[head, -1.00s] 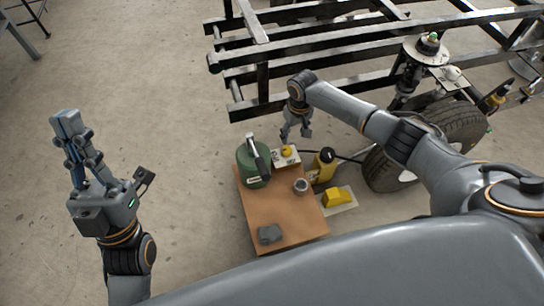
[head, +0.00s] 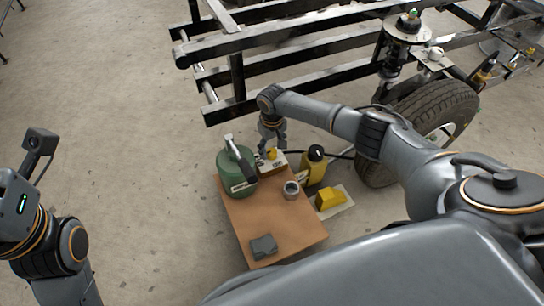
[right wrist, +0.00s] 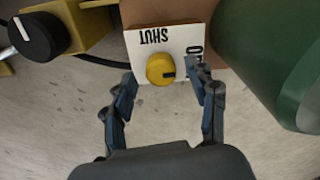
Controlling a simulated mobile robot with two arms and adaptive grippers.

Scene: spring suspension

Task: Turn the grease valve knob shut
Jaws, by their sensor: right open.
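The yellow grease valve knob (right wrist: 158,68) sits on a white label plate (right wrist: 142,46) in the right wrist view. The plate reads SHUT, upside down, above the knob and a partly hidden OP... to its right. The knob's dark mark points right, towards OP. The knob also shows small in the head view (head: 272,153), on the brown table (head: 282,219). My right gripper (right wrist: 163,77) is open, one finger on each side of the knob, with gaps visible. Contact cannot be told. My left wrist is at the head view's left edge; its fingers are out of frame.
A green canister (head: 230,178) stands close beside the valve plate, to the right in the wrist view. A yellow unit with a black knob (head: 315,165), a grey cup (head: 291,190) and a grey block (head: 263,246) are near. The black frame (head: 300,70) lies behind.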

